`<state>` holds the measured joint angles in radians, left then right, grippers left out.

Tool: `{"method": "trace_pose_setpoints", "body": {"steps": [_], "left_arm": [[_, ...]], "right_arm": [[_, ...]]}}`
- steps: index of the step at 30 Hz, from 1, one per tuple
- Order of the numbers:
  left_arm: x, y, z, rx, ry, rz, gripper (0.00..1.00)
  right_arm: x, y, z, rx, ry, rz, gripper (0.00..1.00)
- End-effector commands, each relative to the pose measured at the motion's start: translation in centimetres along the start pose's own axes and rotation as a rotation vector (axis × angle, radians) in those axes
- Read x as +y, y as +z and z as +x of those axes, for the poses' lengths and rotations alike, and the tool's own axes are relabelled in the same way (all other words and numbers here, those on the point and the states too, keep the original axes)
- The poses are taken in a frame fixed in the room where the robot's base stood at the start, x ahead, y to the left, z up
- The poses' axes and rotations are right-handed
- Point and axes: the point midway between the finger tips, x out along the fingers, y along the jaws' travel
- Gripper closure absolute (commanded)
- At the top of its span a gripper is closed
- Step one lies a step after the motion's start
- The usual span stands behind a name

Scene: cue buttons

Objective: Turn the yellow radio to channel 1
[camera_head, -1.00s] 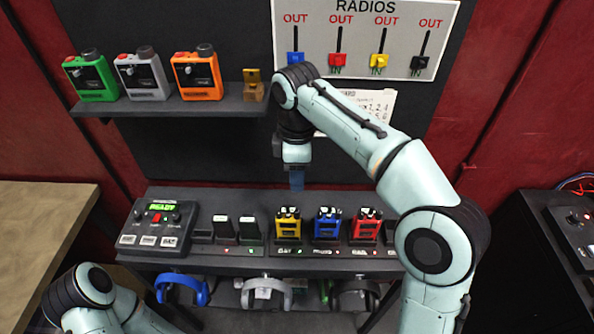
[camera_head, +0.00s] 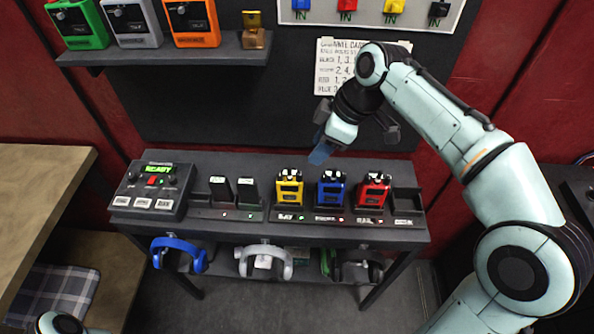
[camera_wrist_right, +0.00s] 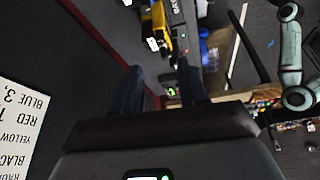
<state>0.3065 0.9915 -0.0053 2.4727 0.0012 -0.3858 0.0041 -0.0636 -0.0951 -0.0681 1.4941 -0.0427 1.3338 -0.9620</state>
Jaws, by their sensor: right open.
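The yellow radio (camera_head: 289,190) stands upright in a charger slot on the dark bench, left of the blue and red radios. A yellow body, probably this radio, shows at the top of the right wrist view (camera_wrist_right: 159,20). Its channel setting is too small to read. My right gripper (camera_head: 320,153) is above and behind the radios, apart from them, with its blue fingers tilted down to the left. In the right wrist view its two fingers (camera_wrist_right: 158,88) are spread with nothing between them. My left gripper is out of view; only a bit of my left arm shows at bottom left.
The blue radio (camera_head: 331,190) and red radio (camera_head: 373,191) stand close beside it. A console (camera_head: 152,190) reading "READY" is at left. Headsets (camera_head: 178,254) hang below the bench. A paper chart (camera_head: 328,75) is on the wall behind my right arm.

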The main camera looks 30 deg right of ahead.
Motion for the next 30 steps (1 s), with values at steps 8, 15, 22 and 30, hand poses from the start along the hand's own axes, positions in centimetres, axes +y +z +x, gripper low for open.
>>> {"method": "trace_pose_setpoints", "body": {"steps": [8, 15, 22, 30], "left_arm": [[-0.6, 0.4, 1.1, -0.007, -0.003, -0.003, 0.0], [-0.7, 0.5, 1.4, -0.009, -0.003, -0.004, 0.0], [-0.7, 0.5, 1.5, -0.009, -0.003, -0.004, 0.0], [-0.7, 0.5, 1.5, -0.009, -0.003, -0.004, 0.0]], "right_arm": [[-0.1, 0.1, 6.3, -0.005, -0.005, -0.001, 0.58], [-0.1, 0.1, 9.4, -0.003, -0.002, -0.001, 0.58], [0.0, 0.0, 10.2, -0.002, -0.001, -0.001, 0.58], [0.0, 0.0, 10.2, -0.002, -0.001, -0.001, 0.87]]}}
